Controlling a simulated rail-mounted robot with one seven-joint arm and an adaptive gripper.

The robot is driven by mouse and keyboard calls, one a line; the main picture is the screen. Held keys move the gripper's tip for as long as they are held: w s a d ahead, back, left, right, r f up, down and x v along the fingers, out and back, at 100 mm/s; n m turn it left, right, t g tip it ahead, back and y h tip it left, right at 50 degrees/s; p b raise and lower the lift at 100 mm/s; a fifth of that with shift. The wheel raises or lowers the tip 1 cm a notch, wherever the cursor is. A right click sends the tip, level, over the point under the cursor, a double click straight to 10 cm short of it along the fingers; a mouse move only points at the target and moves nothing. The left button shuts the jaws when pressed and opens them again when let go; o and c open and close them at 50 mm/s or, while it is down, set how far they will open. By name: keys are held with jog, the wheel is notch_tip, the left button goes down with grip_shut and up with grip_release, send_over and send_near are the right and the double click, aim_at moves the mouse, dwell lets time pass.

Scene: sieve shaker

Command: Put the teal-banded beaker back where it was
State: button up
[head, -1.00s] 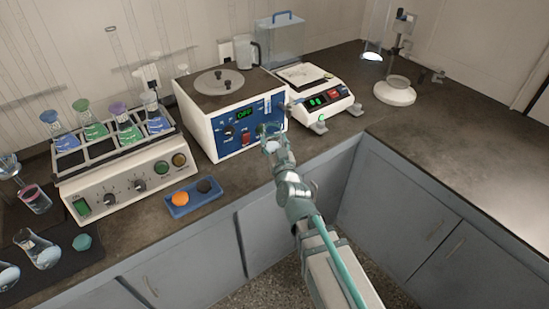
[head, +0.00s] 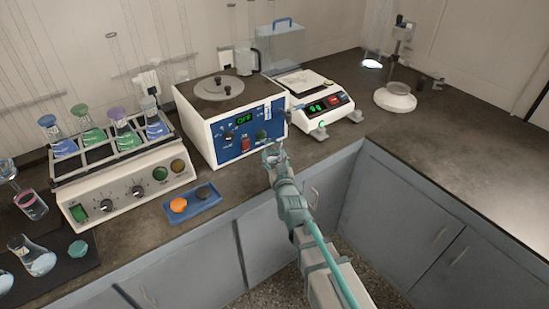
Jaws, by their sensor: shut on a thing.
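My gripper (head: 273,154) is in front of the blue panel of the white sieve shaker (head: 212,128), over the bench near its front edge. It is shut on a small, clear glassy thing that appears to be the teal-banded beaker. The beaker is too small and too covered by the fingers for its band or contents to show clearly. The gripper appears apart from the shaker's panel.
Right of the shaker stands a white balance (head: 318,104). A blue tray (head: 192,205) lies left of my gripper, beside a rack unit with several flasks (head: 125,190). A pink-banded beaker (head: 32,207) stands far left. The right bench (head: 455,150) is largely clear.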

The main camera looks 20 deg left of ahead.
jog(key=shift+f, duration=0.15)
jog(key=o, duration=1.4)
jog(key=shift+s+d+r, duration=0.1)
jog(key=shift+r, duration=0.1)
jog(key=p+v, duration=1)
jog(key=v, duration=0.1)
jog(key=shift+s+d+p, duration=0.1)
jog(key=shift+s+p, duration=0.2)
jog(key=shift+p, duration=0.05)
